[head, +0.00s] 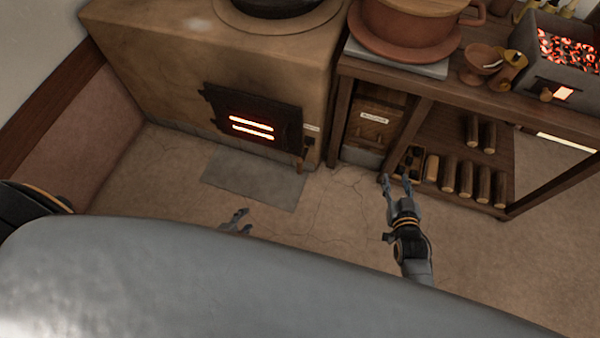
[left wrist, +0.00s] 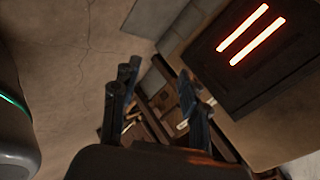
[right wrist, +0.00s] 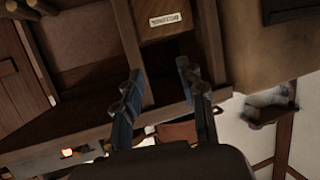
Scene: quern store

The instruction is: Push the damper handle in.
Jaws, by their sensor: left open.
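The stove (head: 160,75) has a black fire door (head: 252,118) with two glowing slots. Right of the door, a small dark fitting (head: 309,142) sits under a pale label, and a wooden grip (head: 300,164) hangs just below. I cannot tell for sure which is the damper handle; the label is unreadable. My left gripper (head: 238,218) is open and empty, low in front of the stove, apart from it and partly hidden by my body. The fire door also shows in the left wrist view (left wrist: 250,50). My right gripper (head: 397,180) is open and empty before the wooden bench.
A grey floor plate (head: 255,179) lies before the stove. The bench (head: 440,82) at right carries a clay pot (head: 405,30) and a glowing brazier (head: 525,65) with a wooden knob (head: 546,95). The floor between is clear.

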